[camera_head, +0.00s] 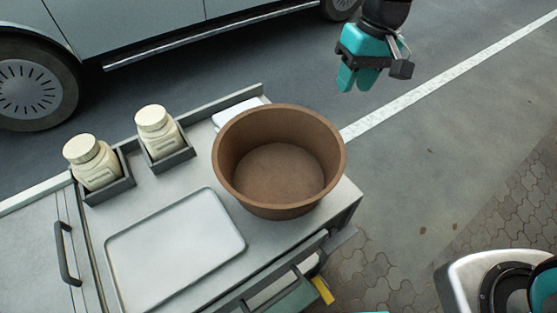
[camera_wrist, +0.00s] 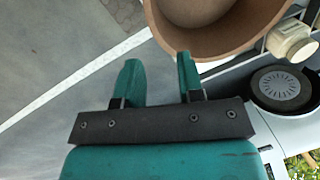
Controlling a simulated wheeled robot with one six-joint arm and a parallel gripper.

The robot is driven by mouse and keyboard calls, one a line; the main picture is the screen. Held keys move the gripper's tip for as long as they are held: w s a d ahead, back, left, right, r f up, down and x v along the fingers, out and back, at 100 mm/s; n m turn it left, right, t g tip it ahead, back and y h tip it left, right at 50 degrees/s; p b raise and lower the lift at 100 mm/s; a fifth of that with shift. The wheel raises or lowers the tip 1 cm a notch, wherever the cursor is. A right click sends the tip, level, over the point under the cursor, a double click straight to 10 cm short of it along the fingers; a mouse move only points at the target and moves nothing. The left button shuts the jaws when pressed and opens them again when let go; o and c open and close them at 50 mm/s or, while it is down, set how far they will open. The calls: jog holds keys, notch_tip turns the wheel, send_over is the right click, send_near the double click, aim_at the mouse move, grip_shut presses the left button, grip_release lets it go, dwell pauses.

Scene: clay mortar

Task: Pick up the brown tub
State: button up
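The brown tub (camera_head: 279,207) is a round, open, empty-looking tub standing upright on the right end of a grey workbench (camera_head: 140,215) in the head view. In the wrist view the tub (camera_wrist: 205,45) shows at the top, cut off by the frame edge. My gripper (camera_head: 357,84) hangs above the ground beyond the tub, to its upper right in the head view. In the wrist view its two teal fingers (camera_wrist: 158,75) are apart with nothing between them. The right fingertip overlaps the tub's rim in that picture; I cannot tell that they touch.
Two cream jars, one left (camera_head: 92,163) and one right (camera_head: 158,133), stand in grey holders at the bench's back. A pale flat tray (camera_head: 175,248) lies in front of them. A parked car (camera_head: 150,25) is behind the bench. Open pavement (camera_head: 430,180) lies to the right.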

aim_at(333, 135)
jog(key=f, duration=0.4)
jog(key=a+f+p, duration=0.1)
jog(key=f, duration=0.7)
jog(key=shift+a+f+p, duration=0.2)
jog(key=shift+a+p, duration=0.2)
jog(key=f, duration=0.1)
jog(key=f+p, duration=0.1)
jog(key=f, duration=0.2)
jog(key=shift+s+a+f+p, duration=0.15)
jog(key=shift+a+f+p, duration=0.1)
jog(key=shift+f+p, duration=0.15)
jog(key=shift+f, duration=0.25)
jog(key=shift+f, duration=0.25)
grip_shut()
